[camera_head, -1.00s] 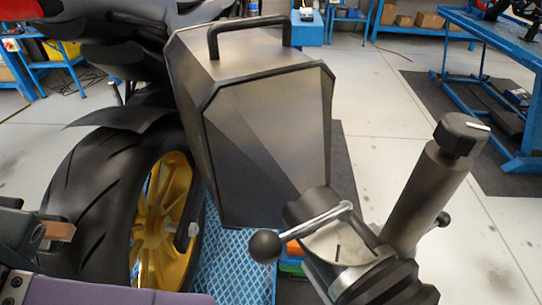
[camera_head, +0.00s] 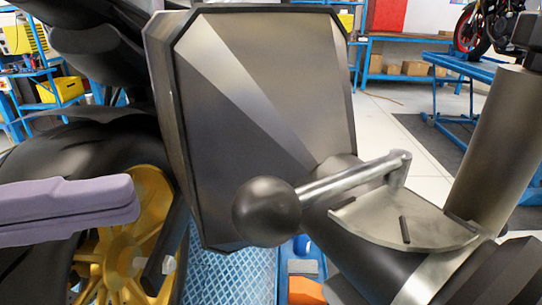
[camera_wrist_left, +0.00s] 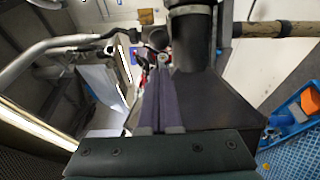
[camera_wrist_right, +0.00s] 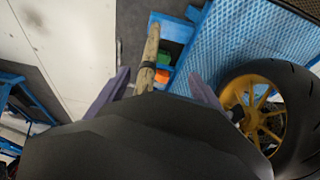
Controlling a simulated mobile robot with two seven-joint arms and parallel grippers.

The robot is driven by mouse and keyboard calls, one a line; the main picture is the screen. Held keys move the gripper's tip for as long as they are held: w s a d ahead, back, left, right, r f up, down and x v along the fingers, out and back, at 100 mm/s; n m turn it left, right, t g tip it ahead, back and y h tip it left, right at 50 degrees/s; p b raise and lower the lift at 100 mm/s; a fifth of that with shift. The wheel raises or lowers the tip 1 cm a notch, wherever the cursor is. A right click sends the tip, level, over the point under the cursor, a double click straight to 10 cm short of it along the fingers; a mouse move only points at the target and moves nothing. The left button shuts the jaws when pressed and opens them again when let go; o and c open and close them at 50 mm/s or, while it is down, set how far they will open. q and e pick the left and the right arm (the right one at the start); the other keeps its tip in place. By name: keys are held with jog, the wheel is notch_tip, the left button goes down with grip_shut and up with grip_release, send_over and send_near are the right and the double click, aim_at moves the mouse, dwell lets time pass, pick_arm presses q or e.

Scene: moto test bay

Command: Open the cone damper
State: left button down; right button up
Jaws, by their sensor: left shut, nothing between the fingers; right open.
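The damper lever has a black ball knob (camera_head: 267,211) on a bright metal rod (camera_head: 345,180). It is pivoted above a metal sector plate (camera_head: 415,225) with dark slot marks, on a dark duct. My left gripper (camera_head: 127,197) is shut and empty, left of the knob with a gap between them in the head view. In the left wrist view its fingers (camera_wrist_left: 160,95) are together, and a dark ball, seemingly the knob (camera_wrist_left: 158,40), shows past their tips. My right gripper (camera_wrist_right: 155,88) is open in its own wrist view and outside the head view.
A large dark metal box (camera_head: 280,80) stands behind the lever. A brown-grey cylinder (camera_head: 490,150) rises at the right. A motorcycle wheel with gold spokes (camera_head: 125,245) is at the lower left. A blue tread plate (camera_head: 235,275) lies below.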

aim_at(261, 179)
pick_arm(q)
jog(key=p+x, duration=0.2)
jog(key=x, duration=0.8)
jog(key=shift+d, duration=0.1)
jog(key=shift+s, duration=0.15)
